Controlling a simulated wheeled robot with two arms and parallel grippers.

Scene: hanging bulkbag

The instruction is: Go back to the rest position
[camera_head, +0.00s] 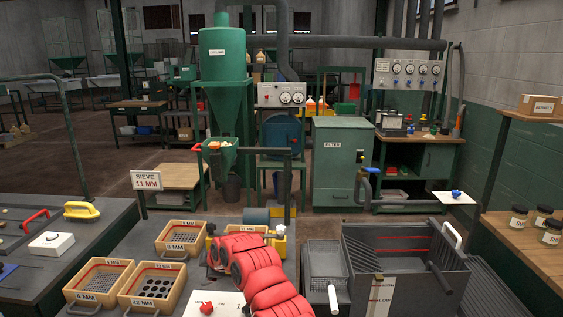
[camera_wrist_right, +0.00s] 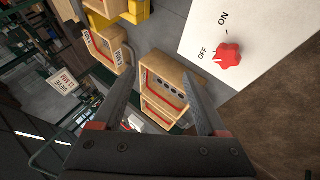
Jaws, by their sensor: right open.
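My right arm, red and ribbed, comes up from the bottom middle of the head view. My right gripper (camera_head: 212,256) is at its far end, near the wooden sieve boxes, and is partly hidden by the arm. In the right wrist view my right gripper (camera_wrist_right: 161,80) has its two dark fingers apart with nothing held between them. A wooden sieve box (camera_wrist_right: 168,85) lies beyond the fingertips. A white panel with a red knob (camera_wrist_right: 228,56) marked ON and OFF is to the right of the fingers. My left gripper is not in view.
A yellow handle (camera_head: 82,210) and a SIEVE 11 MM sign (camera_head: 147,180) are farther left. Jars (camera_head: 518,218) stand on the right shelf.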

